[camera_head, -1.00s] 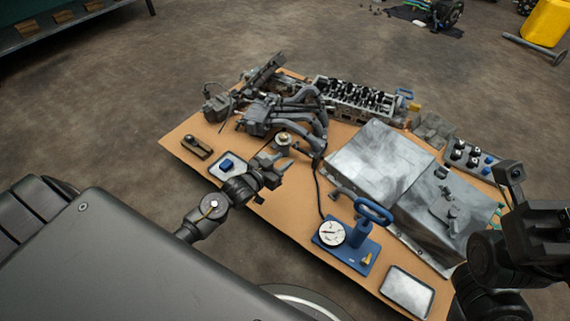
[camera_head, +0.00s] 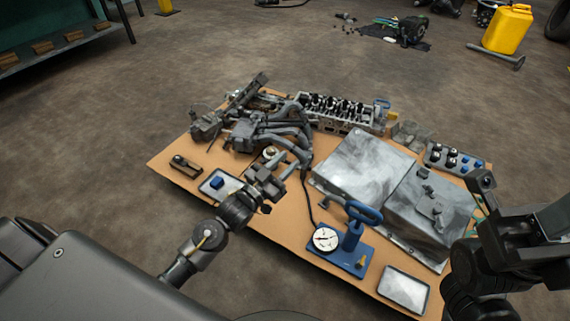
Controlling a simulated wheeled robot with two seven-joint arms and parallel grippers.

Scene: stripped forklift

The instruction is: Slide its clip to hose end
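A thin black hose (camera_head: 306,203) runs from the blue hand pump with a white gauge (camera_head: 326,239) up toward the dark metal pipes (camera_head: 283,136). Its far end and any clip on it are too small to tell. My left gripper (camera_head: 283,163) is over the board, left of the hose, with its two fingers apart and pointing away from me. I see nothing clearly held between them. A small round brass-topped part (camera_head: 270,153) shows just beyond its fingers. My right arm is at the right edge; its gripper (camera_head: 483,183) shows only partly, and its fingers are unclear.
A tan board (camera_head: 292,222) holds the parts. A cylinder head (camera_head: 338,112) lies at the back, and big grey metal boxes (camera_head: 365,165) sit right of centre. Trays stand at left (camera_head: 214,190) and front right (camera_head: 403,289). The board's front middle strip is clear.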

